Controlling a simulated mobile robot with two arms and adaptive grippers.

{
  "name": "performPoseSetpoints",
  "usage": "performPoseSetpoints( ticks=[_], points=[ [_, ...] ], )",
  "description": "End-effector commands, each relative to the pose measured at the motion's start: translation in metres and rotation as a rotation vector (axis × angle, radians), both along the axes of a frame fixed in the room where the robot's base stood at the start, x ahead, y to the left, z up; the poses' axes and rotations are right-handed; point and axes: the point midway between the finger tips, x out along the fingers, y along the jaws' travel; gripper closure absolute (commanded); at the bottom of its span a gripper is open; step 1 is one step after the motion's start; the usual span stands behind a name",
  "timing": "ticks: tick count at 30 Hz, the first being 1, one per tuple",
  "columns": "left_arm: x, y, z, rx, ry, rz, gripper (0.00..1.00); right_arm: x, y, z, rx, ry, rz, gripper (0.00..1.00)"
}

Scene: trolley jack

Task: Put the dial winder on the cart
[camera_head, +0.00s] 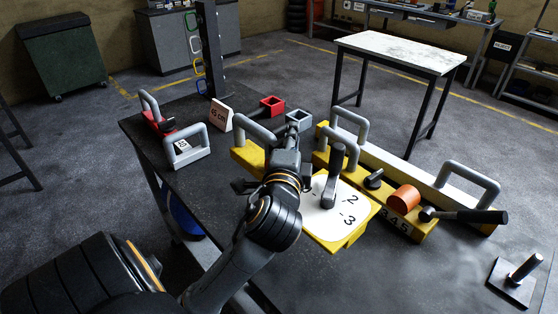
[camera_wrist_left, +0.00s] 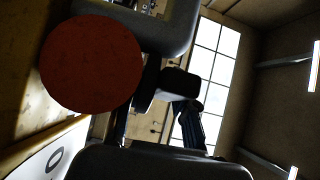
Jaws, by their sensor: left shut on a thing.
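The dial winder (camera_head: 345,218) appears to be the yellow block with a white numbered dial and a black crank handle. It stands on the dark worktop (camera_head: 150,134). In the left wrist view its dial (camera_wrist_left: 45,158) shows at the lower left. My left gripper (camera_head: 290,165) is at the winder, left of the dial. It is shut, apparently on the winder's handle, but the arm hides the contact. A dark red disc (camera_wrist_left: 91,64) shows close up in the left wrist view. I cannot tell for certain which surface is the cart. My right gripper is out of view.
Close to the winder stand a yellow block marked 3 4 5, an orange cylinder (camera_head: 404,199) and a long beam with grey handles (camera_head: 470,190). Red and grey square-ended tools (camera_head: 272,104) lie behind. A white-topped table (camera_head: 405,50) stands clear at the back. A peg plate (camera_head: 512,282) is at right.

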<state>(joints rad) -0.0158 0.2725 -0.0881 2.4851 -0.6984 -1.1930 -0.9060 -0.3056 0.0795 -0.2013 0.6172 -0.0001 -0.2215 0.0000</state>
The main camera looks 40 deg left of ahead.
Motion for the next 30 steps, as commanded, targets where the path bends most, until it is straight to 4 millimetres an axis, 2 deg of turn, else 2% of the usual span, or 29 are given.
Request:
performPoseSetpoints(
  ticks=[5,14,18,23,30],
  points=[
    [0.017,0.015,-0.008,0.004,-0.003,-0.004,1.0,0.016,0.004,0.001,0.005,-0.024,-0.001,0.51],
    [0.069,0.053,-0.035,0.004,-0.004,-0.003,1.0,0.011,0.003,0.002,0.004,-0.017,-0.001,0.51],
    [0.085,0.065,-0.062,0.002,-0.001,-0.005,1.0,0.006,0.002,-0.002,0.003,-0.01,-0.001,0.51],
    [0.099,0.075,-0.081,0.001,-0.004,-0.005,1.0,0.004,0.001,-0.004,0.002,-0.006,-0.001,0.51],
    [0.108,0.081,-0.093,0.002,-0.006,-0.005,1.0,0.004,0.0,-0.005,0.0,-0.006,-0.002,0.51]
  ],
)
